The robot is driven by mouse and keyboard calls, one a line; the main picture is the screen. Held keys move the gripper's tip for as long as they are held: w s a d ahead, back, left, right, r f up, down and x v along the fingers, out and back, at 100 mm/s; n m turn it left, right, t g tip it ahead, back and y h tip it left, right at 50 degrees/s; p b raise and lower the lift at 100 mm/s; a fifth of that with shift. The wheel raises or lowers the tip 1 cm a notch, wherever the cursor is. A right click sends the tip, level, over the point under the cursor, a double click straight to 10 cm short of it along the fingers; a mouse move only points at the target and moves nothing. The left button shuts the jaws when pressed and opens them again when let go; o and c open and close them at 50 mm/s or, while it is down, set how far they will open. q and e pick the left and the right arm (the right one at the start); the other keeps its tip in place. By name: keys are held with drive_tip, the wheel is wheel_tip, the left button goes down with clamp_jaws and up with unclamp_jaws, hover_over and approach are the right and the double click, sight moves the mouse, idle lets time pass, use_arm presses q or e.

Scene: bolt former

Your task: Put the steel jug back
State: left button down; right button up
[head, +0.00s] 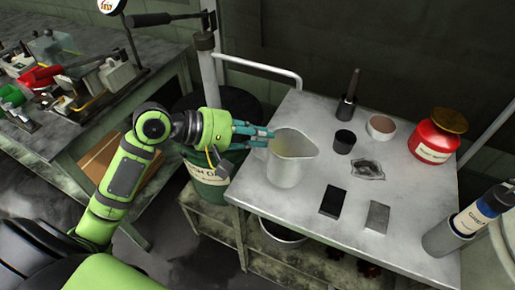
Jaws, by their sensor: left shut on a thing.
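The steel jug (291,168) is upright at the left edge of the grey metal table (310,120), with its spout toward the right. Something yellowish shows inside its mouth. My left gripper (262,137) comes in from the left and is shut on the jug at its left side, where the handle would be. The fingers partly hide that side. I cannot tell whether the jug's base touches the table. My right gripper is not in the head view.
The table also holds a dark cup (344,141), a pale bowl (381,127), a red jar (436,137), a brush-like tool (347,98), a dark block (334,201) and a grey block (377,216). A green drum (207,186) stands left of the table. A labelled cylinder (467,222) is at right.

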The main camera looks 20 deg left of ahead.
use_arm(q)
wheel_tip(320, 180, down, 4)
drive_tip(key=shift+a+f, duration=0.1)
drive_tip(key=shift+a, duration=0.05)
idle(0.3)
drive_tip(key=c, duration=1.1)
unclamp_jaws()
drive_tip(key=b+v, duration=0.1)
drive_tip(key=v, duration=1.1)
